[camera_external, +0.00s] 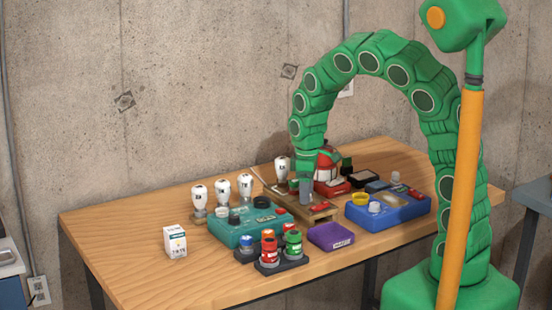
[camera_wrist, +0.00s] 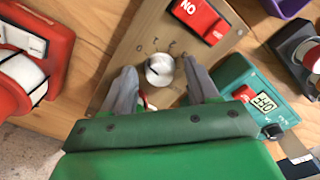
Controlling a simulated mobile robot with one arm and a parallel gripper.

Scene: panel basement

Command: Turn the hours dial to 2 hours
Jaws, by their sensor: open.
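The hours dial (camera_wrist: 159,69) is a round white knob with a dark line across it, set in a wooden panel (camera_wrist: 128,50). Small marks are printed on the panel beyond the knob; I cannot read them. The wooden panel (camera_external: 322,213) also shows near the middle of the table in the external view, where my arm hides part of it. My gripper (camera_wrist: 160,76) is open, with one grey finger on each side of the dial. I cannot tell whether either finger touches it. My gripper (camera_external: 305,188) points down over the panel in the external view.
A red ON switch (camera_wrist: 203,17) sits on the same panel. A teal box with a display (camera_wrist: 258,98) is close on the right; a red device (camera_wrist: 50,42) is on the left. White bulbs (camera_external: 222,189), a blue box (camera_external: 392,212) and a purple tray (camera_external: 331,237) crowd the table.

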